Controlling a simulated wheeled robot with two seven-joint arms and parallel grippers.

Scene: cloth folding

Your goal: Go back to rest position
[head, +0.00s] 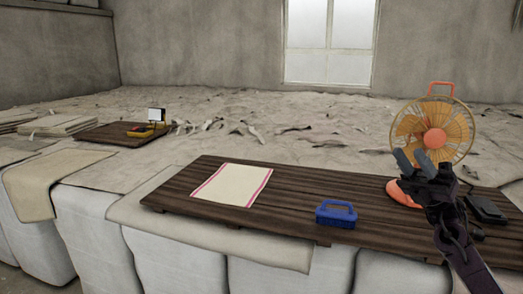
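A cream cloth (232,185) with red stripes along two edges lies flat on the dark wooden board (290,200), left of its middle. My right gripper (412,157) is raised over the right end of the board, in front of the fan. Its two grey fingers are apart, with nothing visible between them. It is well to the right of the cloth and not touching it. My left gripper is not in view.
A blue object with a handle (336,214) stands at the board's front edge. An orange fan (432,137) stands at the right, partly hidden by my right gripper. A black object (486,209) lies right of my arm. Another board (105,135) holds a small device.

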